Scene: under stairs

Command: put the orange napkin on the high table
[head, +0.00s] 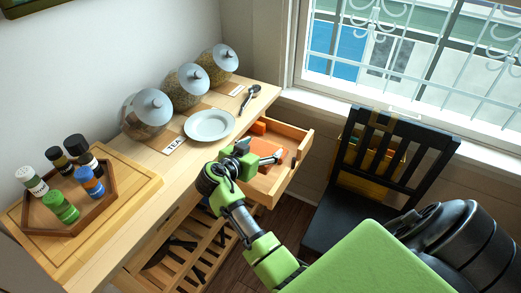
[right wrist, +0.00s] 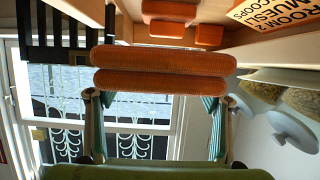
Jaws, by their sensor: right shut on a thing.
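The orange napkin (right wrist: 165,66) is folded into two thick layers and sits between my right gripper's fingers in the right wrist view. In the head view the napkin (head: 267,149) shows at the open drawer, partly hidden by the gripper. My right gripper (head: 244,154) is shut on it, at the table's front side. The high table (head: 213,148) is a long light-wood table along the wall, with the drawer (head: 299,133) pulled out at its far end. My left gripper is not in view.
Other orange items (head: 258,127) lie in the drawer. On the table are glass jars, a white plate (head: 209,125), a spoon (head: 248,97), a TEA card (head: 174,145) and a tray (head: 97,213) of small bottles. A black chair (head: 340,212) stands right of the drawer.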

